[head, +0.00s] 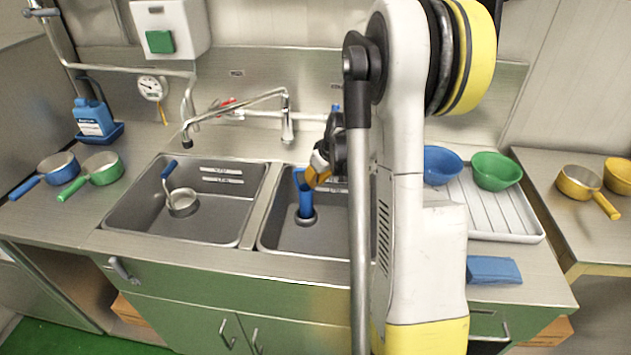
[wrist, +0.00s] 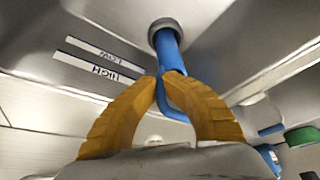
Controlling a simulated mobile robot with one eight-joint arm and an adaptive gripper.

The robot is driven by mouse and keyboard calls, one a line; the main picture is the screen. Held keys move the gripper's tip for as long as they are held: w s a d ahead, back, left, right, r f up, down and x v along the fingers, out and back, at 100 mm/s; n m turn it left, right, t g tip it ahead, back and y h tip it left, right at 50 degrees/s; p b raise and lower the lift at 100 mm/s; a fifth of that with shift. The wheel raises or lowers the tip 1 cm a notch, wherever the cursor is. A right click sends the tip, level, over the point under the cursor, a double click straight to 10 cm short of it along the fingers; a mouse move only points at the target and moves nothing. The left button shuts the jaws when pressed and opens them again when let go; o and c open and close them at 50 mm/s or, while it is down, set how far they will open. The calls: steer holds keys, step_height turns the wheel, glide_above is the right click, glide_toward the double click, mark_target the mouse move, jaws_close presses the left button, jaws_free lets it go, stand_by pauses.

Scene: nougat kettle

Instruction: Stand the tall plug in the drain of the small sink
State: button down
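The tall plug (head: 306,203) is a blue upright tube in the right-hand sink (head: 279,235). In the wrist view the plug (wrist: 168,50) has a bent upper part, and its lower end meets a dark round drain ring (wrist: 160,25). I cannot tell whether it is fully seated. My gripper (head: 316,180) is at the plug's upper part. In the wrist view its yellow fingers (wrist: 163,78) close in on both sides of the blue tube. My arm hides the right part of this sink.
The left sink (head: 225,220) holds a round metal piece with a blue handle (head: 181,200). A faucet (head: 287,125) reaches over the sinks from behind. A white drainboard (head: 490,212) with blue and green bowls is to the right. Pans (head: 100,170) stand left.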

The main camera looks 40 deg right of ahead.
steer(key=shift+f, duration=0.15)
steer(key=c, duration=1.5)
jaws_free()
steer(key=shift+c, duration=0.2)
steer(key=v, duration=1.2)
steer(key=shift+w, duration=0.1)
steer(key=s+a+r, duration=0.2)
steer(key=a+r, duration=0.1)
steer(key=a, duration=0.5)
steer(key=s+a+r, duration=0.1)
steer(key=a+r, duration=0.1)
steer(key=a, duration=0.5)
steer(key=s+a+t, duration=0.2)
steer(key=s+a, duration=0.9)
steer(key=a, duration=0.3)
steer(key=shift+a, duration=0.3)
